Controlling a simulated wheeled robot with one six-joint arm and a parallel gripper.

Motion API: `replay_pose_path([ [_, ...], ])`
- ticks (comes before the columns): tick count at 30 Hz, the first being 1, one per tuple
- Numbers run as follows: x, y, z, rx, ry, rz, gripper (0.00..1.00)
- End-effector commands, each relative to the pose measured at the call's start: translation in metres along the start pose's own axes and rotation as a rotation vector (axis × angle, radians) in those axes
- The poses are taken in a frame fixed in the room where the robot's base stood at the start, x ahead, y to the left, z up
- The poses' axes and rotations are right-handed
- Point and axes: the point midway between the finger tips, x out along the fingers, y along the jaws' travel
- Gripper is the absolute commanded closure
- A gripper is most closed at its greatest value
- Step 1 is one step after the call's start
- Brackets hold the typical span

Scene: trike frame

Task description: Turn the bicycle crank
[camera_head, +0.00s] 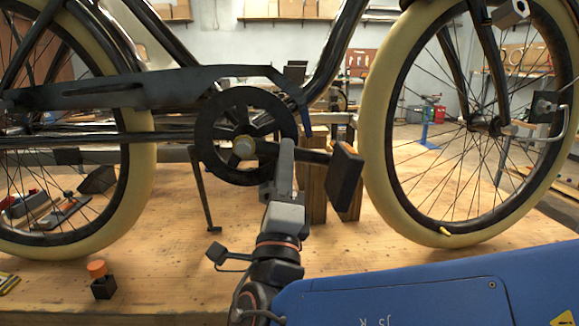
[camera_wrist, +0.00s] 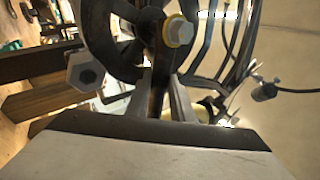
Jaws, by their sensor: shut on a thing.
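The bicycle's dark crank arm (camera_head: 318,156) runs from the hub bolt (camera_head: 243,147) at the middle of the black chainring (camera_head: 213,160) out to the right, tilted slightly down. Its block-shaped pedal (camera_head: 345,180) is at the right end. My gripper (camera_head: 286,152) comes up from below and is shut on the crank arm between hub and pedal. In the wrist view, the two fingers of my gripper (camera_wrist: 161,92) stand on either side of the crank arm (camera_wrist: 158,75), with the hub bolt (camera_wrist: 178,32) beyond. The fingers hide part of the crank arm in the head view.
The bicycle stands on a wooden workbench (camera_head: 160,262), with cream tyres at the left (camera_head: 139,170) and right (camera_head: 376,125). Wooden blocks (camera_head: 312,195) stand behind the pedal. A black box with an orange button (camera_head: 98,270) sits front left. Tools lie behind the left wheel.

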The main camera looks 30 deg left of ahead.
Motion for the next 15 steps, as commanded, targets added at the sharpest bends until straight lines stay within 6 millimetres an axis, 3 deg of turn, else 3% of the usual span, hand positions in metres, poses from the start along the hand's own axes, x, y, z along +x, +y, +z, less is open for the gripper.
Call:
replay_pose_path([
  [15, 0.007, -0.017, 0.001, -0.183, -0.121, -0.003, 1.0],
])
